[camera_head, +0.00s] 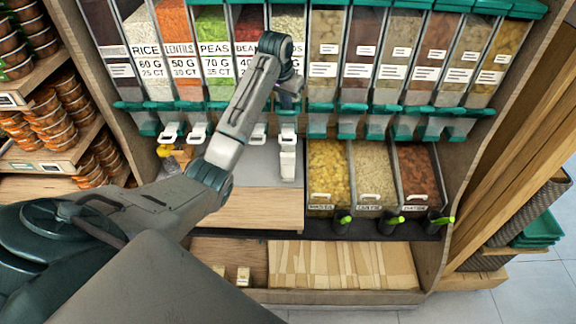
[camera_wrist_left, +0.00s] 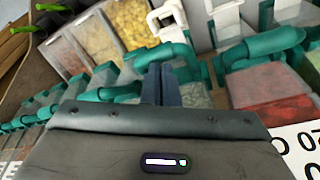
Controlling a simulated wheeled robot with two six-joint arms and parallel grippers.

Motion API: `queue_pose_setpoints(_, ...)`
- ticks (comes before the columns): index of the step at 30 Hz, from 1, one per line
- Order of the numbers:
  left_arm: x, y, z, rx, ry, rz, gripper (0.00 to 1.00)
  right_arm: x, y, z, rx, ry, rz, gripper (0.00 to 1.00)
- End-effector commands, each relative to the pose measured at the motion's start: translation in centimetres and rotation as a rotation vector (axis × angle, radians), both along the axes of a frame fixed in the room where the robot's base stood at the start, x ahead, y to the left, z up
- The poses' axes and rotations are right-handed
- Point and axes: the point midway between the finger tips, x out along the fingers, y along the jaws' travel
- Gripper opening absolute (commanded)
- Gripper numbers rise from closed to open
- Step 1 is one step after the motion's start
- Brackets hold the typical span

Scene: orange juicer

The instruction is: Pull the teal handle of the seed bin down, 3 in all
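The seed bin (camera_head: 288,24) is a clear dispenser of pale seeds in the upper row in the head view. My left arm partly covers its front and label. Its teal handle area is mostly hidden there behind my left gripper (camera_head: 290,100). In the left wrist view a curved teal handle (camera_wrist_left: 165,54) lies right at the tips of my left gripper (camera_wrist_left: 160,72). The two dark fingers are close together. I cannot tell whether they touch the handle. A white spout (camera_head: 288,130) sits below the bin. My right gripper is not in view.
Other dispensers (camera_head: 328,60) stand close on both sides, with teal handles along their lower edge. Below are three open bins of dry goods (camera_head: 372,175) with scoops (camera_head: 395,222). A grey counter (camera_head: 240,165) is mostly clear. Stacked tins (camera_head: 50,120) fill shelves at left.

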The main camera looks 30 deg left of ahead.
Motion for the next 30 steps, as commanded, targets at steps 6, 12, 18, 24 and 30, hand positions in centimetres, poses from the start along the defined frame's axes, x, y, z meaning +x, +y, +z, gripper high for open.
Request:
queue_pose_setpoints(6, -0.3, -0.1, -1.4, 0.0, 0.003, 0.001, 0.0, 0.0, -0.1, -0.2, -0.001, 0.0, 0.001, 0.36)
queue_pose_setpoints(12, -0.5, -0.2, -2.4, 0.0, 0.003, 0.001, 0.0, 0.0, -0.1, -0.2, -0.001, 0.0, 0.001, 0.36)
queue_pose_setpoints(18, -0.6, -0.3, -2.8, 0.0, 0.003, 0.001, 0.0, 0.0, -0.1, -0.3, -0.001, 0.0, 0.0, 0.36)
queue_pose_setpoints(24, -0.6, -0.3, -2.8, 0.0, 0.003, 0.001, 0.0, 0.0, -0.1, -0.3, -0.001, 0.0, 0.0, 0.36)
queue_pose_setpoints(30, -0.6, -0.3, -2.8, 0.0, 0.003, 0.001, 0.0, 0.0, 0.0, -0.3, 0.0, 0.0, 0.0, 0.36)
